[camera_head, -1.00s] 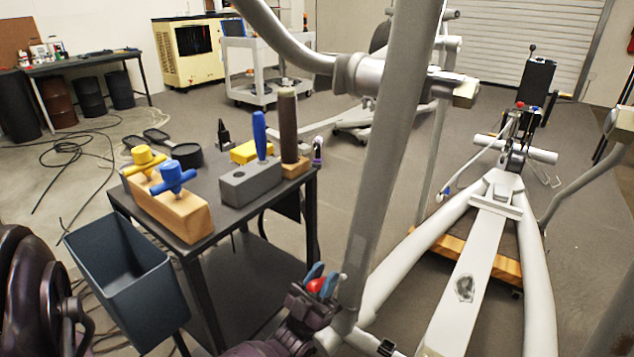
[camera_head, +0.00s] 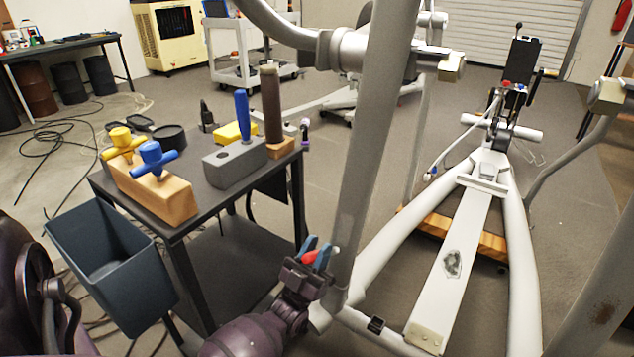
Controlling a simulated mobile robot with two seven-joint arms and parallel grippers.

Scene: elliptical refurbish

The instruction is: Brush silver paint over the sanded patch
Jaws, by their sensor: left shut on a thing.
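My left gripper (camera_head: 312,256) has blue fingertips and is shut on a small red thing (camera_head: 309,258) beside the grey upright post (camera_head: 366,150). A small pale tip shows at the post side of the fingers. I cannot tell whether the red thing is the brush, or whether it touches the post. A rough grey, mottled patch (camera_head: 452,263) shows on the white centre beam (camera_head: 468,225) of the machine, right of the gripper and apart from it. I cannot tell for certain that it is the sanded patch. My right gripper is not in view.
A dark cart (camera_head: 222,190) holds a wooden block (camera_head: 160,199) with yellow and blue handled tools, and a grey block (camera_head: 232,164) with a blue-handled tool. A blue-grey bin (camera_head: 135,280) hangs at its front. Machine tubes surround the gripper; open floor lies beyond.

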